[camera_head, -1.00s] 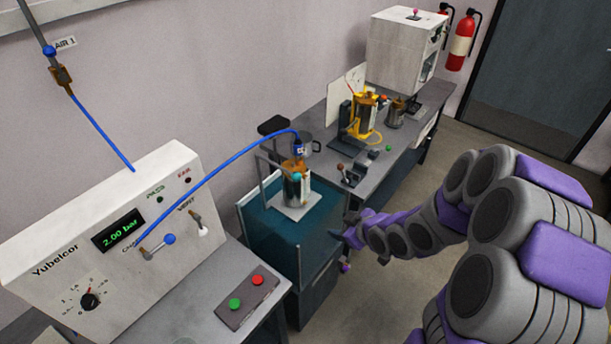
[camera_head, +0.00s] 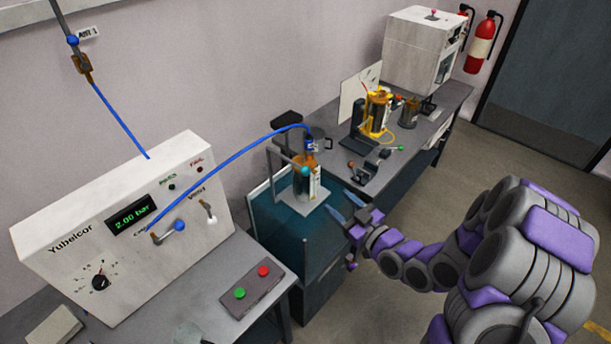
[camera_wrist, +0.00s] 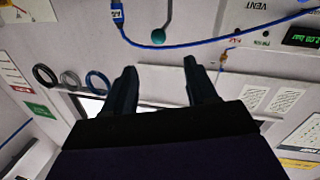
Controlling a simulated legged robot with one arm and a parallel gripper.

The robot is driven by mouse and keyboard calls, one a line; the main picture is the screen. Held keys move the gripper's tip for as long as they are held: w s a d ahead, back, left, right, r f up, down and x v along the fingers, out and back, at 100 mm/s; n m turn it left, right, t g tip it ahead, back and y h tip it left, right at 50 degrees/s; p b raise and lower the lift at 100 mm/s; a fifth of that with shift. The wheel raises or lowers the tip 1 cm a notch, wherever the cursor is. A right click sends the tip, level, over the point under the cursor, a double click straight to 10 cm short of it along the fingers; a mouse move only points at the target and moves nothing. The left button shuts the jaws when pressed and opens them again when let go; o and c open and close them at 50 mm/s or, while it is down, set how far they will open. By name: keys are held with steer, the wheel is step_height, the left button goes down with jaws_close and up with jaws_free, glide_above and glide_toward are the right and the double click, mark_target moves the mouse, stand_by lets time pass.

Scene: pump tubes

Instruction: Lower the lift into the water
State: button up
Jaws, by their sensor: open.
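The water tank (camera_head: 285,235) is a dark teal box standing between the two benches. The lift (camera_head: 315,202) has a grey plate and an upright frame. It sits at the tank's top, and the waterline is hard to tell. An orange and grey pump tube (camera_head: 303,185) stands on the plate with the blue hose on top. A teal ball knob (camera_wrist: 158,37) on a thin rod shows ahead of the fingers in the wrist view. My gripper (camera_head: 345,206) is open and empty, just right of the lift. Both spread fingers also show in the wrist view (camera_wrist: 160,78).
A white pressure panel (camera_head: 130,225) reading 2.00 bar stands at left, with a red and green button box (camera_head: 252,290) before it. The blue hose (camera_head: 225,168) arches from panel to tube. The back bench (camera_head: 425,140) carries a yellow fixture (camera_head: 376,115) and a white cabinet (camera_head: 415,52).

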mark_target(306, 171)
steer(key=b+x, duration=0.3)
steer(key=x, duration=1.2)
steer(key=shift+w+a+r, duration=0.1)
steer(key=shift+w+a, duration=0.1)
steer(key=shift+w, duration=0.2)
steer(key=shift+c, duration=0.2)
jaws_close()
